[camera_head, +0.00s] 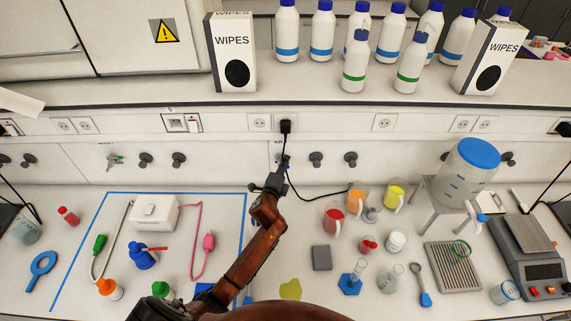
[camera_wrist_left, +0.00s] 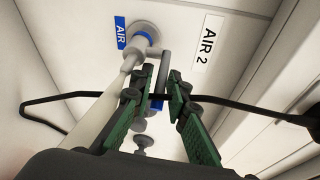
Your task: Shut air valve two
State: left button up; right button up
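Air valve two (camera_wrist_left: 148,36) is on the wall panel, a grey fitting with a blue ring beside the "AIR 2" label (camera_wrist_left: 207,43). Its grey lever (camera_wrist_left: 164,66) points down toward the gap between my fingers in the left wrist view. My left gripper (camera_wrist_left: 155,92) is open, its two green fingers spread just below the valve; I cannot tell whether they touch the lever. In the head view my left gripper (camera_head: 274,182) is at the wall and largely covers the valve. My right gripper is not in view.
A black cable (camera_head: 289,177) runs from a plug (camera_head: 285,126) down past my gripper. Dark wall knobs (camera_head: 316,159) sit to the right. Red (camera_head: 334,219) and orange jugs stand on the bench at right; a white box (camera_head: 154,212) stands at left.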

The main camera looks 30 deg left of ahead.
pick_arm(q)
jog(key=shift+c, duration=0.6)
grip_shut()
jog(key=shift+d, duration=0.1)
